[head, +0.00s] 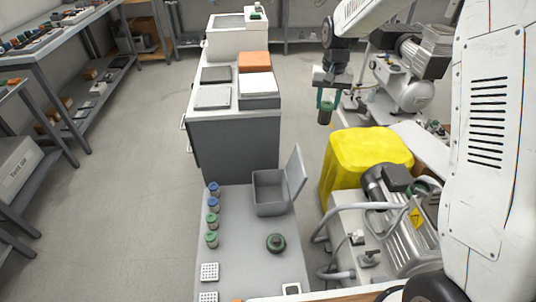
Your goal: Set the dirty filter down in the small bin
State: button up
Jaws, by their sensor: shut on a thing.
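My gripper (327,97) is in the upper middle of the head view, pointing down and shut on a small dark cylindrical filter with a green top (325,116). The filter hangs upright in the air, just above and left of a yellow bin (365,155) in the picture. A small grey open box with a raised lid (269,204), which looks like the small bin, stands on the low grey bench, lower and left of my gripper. The box interior shows only partly. The fingertips are too small to make out in detail.
Several blue- and green-topped canisters (212,222) line the bench's left edge. A round green-black part (275,242) lies in front of the box. A compressor with hoses (392,225) is to the right. A grey cabinet (236,145) stands behind. The floor at left is clear.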

jog(key=a+f+n, duration=0.6)
jog(key=a+f, duration=0.3)
jog(key=f, duration=0.4)
jog(key=a+f+n, duration=0.6)
jog(key=a+f, duration=0.3)
jog(key=f, duration=0.4)
jog(key=shift+s+a+f, duration=0.1)
jog(key=shift+a+f, duration=0.05)
jog(key=shift+f, duration=7.1)
jog(key=shift+s, duration=0.15)
jog(key=shift+f, duration=0.25)
jog(key=o, duration=1.5)
